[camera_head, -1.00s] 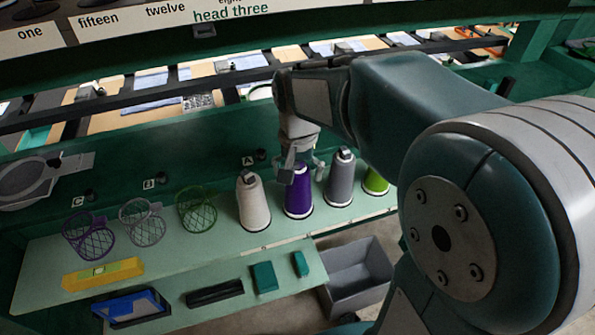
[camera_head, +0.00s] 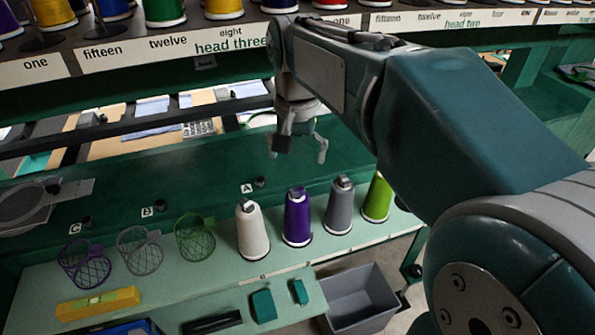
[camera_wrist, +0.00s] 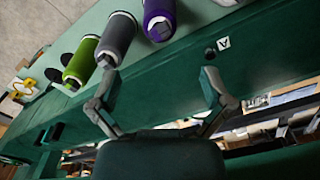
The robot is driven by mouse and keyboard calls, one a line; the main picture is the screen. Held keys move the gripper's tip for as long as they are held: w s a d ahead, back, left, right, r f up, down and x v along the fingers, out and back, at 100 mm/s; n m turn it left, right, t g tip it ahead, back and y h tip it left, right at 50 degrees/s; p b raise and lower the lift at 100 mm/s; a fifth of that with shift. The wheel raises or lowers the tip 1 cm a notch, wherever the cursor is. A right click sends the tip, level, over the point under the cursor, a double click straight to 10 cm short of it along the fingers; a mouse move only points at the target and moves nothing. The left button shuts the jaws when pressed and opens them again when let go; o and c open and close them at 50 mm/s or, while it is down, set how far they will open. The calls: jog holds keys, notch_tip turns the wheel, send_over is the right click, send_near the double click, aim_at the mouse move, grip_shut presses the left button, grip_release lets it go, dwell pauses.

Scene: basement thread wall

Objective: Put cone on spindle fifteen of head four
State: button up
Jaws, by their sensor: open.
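On the pale green shelf stand a white cone (camera_head: 252,229), a purple cone (camera_head: 297,217), a grey cone (camera_head: 339,206) and a green cone (camera_head: 378,198), all upright. My gripper (camera_head: 299,150) is open and empty, above and behind the purple and grey cones. In the wrist view, my open fingers (camera_wrist: 163,97) have nothing between them. The purple cone (camera_wrist: 159,18), grey cone (camera_wrist: 116,40) and green cone (camera_wrist: 80,60) show beyond them. A rail above carries labels for head three (camera_head: 231,43) and head two (camera_head: 462,24). No head four label is visible.
Purple, grey and green mesh baskets (camera_head: 194,238) stand left of the cones. A yellow box (camera_head: 98,303) lies in front of them. A grey bin (camera_head: 362,300) sits at the lower right. Coloured cones (camera_head: 163,12) stand on the rail above my gripper.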

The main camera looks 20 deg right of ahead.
jog(key=s+f+n+t, duration=0.2)
jog(key=s+f, duration=0.1)
jog(key=s, duration=0.4)
jog(key=s+f+n+t, duration=0.3)
jog(key=s, duration=0.4)
jog(key=shift+f+n+t, duration=0.15)
jog(key=shift+n+t, duration=0.15)
